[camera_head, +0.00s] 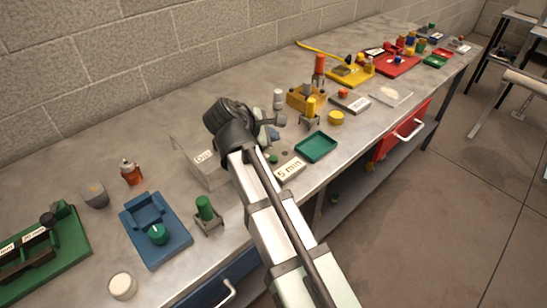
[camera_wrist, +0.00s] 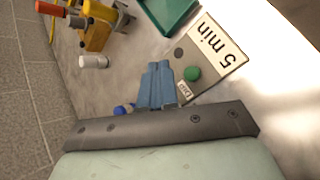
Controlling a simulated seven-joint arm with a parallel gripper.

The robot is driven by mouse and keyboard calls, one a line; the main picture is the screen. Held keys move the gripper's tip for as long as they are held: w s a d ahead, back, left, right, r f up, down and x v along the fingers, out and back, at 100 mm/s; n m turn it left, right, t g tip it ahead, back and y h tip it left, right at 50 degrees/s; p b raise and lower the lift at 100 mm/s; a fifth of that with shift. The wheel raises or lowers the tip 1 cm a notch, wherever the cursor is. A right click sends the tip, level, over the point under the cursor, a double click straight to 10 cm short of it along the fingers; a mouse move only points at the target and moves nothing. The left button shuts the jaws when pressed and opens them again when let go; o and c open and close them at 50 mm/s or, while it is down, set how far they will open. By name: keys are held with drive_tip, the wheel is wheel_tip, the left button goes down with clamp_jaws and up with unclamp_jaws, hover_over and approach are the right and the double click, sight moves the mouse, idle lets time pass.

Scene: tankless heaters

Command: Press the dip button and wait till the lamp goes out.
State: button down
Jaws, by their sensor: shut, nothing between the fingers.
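The timer box with a white "5 min" face (camera_head: 290,170) stands on the bench just below my gripper; it also shows in the wrist view (camera_wrist: 215,45). Its green button (camera_wrist: 192,73) sits beside a small "DIP" label (camera_wrist: 184,90). A dark round lamp (camera_wrist: 178,53) next to the button looks unlit. My gripper (camera_wrist: 160,66) is shut and empty, its blue-grey fingers just left of the button in the wrist view. They look apart from it, though the height gap is hard to judge. The green button (camera_head: 273,158) shows beside my wrist in the head view.
A green tray (camera_head: 316,148) lies right of the timer box. A clear box marked "Dip" (camera_head: 203,160) stands left of my arm. A white cylinder (camera_head: 278,98) and a yellow holder (camera_head: 309,100) stand behind. A green-topped stand (camera_head: 205,210) is left of my forearm.

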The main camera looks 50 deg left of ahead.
sight(272, 160)
drive_tip(key=shift+f, duration=2.45)
drive_tip(key=shift+f, duration=0.15)
drive_tip(key=shift+f, duration=0.3)
drive_tip(key=shift+f, duration=0.45)
idle(1.0)
drive_tip(key=shift+r, duration=0.9)
drive_tip(key=shift+r, duration=2.5)
